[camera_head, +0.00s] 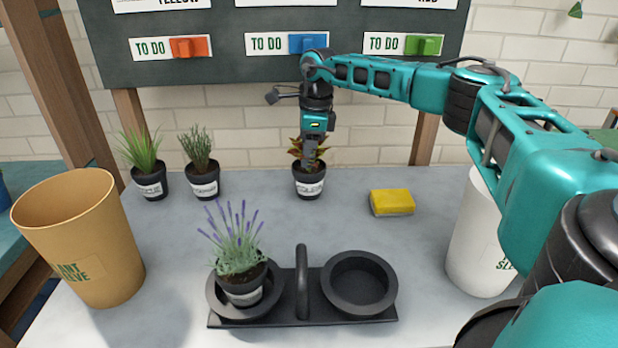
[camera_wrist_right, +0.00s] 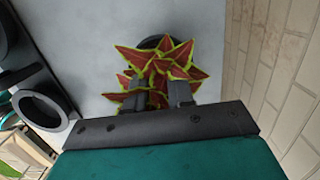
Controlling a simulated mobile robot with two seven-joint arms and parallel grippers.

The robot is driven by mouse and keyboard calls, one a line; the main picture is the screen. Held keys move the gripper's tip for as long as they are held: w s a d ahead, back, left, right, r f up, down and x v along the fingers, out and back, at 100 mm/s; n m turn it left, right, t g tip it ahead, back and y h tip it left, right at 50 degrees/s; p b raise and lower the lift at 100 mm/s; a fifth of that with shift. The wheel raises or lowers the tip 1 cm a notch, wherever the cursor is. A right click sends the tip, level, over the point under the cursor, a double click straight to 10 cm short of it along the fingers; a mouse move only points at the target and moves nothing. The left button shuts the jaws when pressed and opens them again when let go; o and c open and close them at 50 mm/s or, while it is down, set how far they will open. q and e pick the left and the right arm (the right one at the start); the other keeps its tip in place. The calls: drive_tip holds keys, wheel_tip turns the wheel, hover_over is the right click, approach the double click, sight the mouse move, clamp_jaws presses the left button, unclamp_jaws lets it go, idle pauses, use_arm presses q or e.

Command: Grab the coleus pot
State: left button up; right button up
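The coleus pot (camera_head: 309,186) is a small dark pot with a white label, upright at the back middle of the table. Its red leaves with yellow-green edges (camera_wrist_right: 160,62) fill the middle of the right wrist view and hide most of the pot. My right gripper (camera_head: 309,160) points down into the coleus from above. In the right wrist view its two fingers (camera_wrist_right: 159,88) stand apart, with leaves between and around them. Whether the fingers touch the pot is hidden. My left gripper is not in view.
A black two-ring tray (camera_head: 302,322) stands in front, a lavender pot (camera_head: 242,290) in its left ring. Two other potted plants (camera_head: 203,183) (camera_head: 150,183) stand left of the coleus. A yellow sponge (camera_head: 391,202) lies right. A tan bin (camera_head: 100,262) and white bin (camera_head: 474,250) flank the table.

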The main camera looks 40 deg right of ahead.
clamp_jaws()
drive_tip(key=shift+r, duration=0.1)
idle(0.9)
